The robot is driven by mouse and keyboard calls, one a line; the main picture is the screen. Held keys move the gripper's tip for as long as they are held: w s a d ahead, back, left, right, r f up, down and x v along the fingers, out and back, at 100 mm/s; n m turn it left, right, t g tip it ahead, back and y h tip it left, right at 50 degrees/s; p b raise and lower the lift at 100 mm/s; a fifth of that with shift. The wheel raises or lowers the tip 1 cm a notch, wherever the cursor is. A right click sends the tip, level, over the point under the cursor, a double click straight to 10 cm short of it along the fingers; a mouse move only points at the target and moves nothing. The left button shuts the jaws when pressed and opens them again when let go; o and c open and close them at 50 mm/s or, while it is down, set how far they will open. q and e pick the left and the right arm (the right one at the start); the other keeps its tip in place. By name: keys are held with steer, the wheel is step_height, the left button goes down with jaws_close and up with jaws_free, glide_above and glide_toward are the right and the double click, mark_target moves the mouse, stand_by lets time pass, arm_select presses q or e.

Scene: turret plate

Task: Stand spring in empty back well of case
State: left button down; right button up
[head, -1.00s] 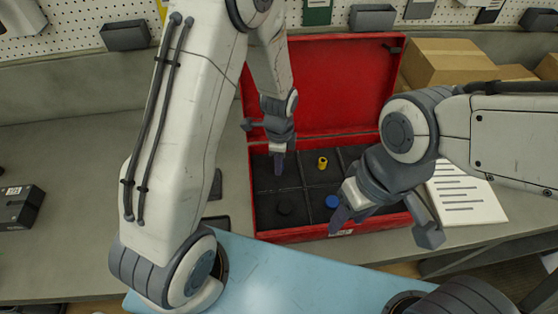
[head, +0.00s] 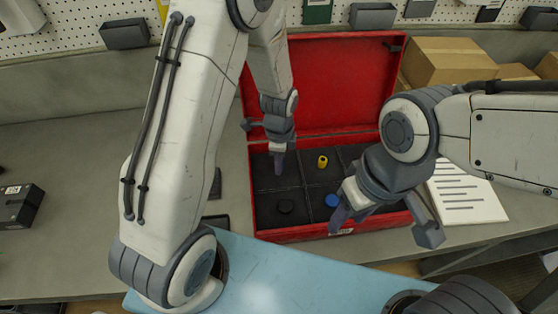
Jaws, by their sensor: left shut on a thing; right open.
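The red case (head: 325,85) stands open on the bench, its lid up at the back and its dark inside split into wells. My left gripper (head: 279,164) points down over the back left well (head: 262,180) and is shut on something. I cannot make out the spring between its fingers. A yellow hollow piece (head: 322,161) stands in the back middle well. A black round piece (head: 285,207) lies in the front left well and a blue round piece (head: 331,201) in the front middle well. My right gripper (head: 340,216) is open over the case's front edge. My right arm hides the right wells.
Cardboard boxes (head: 448,62) stand behind the case on the right. A printed sheet (head: 464,192) lies to its right. A dark box (head: 20,206) sits at the far left. The bench left of my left arm is mostly clear.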

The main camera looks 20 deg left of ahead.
arm_select(q)
steer(key=shift+f, duration=0.25)
steer(key=c, duration=0.6)
jaws_free()
step_height(320, 180, up, 11)
steer(key=shift+f+b, duration=0.2)
steer(key=shift+b, duration=0.75)
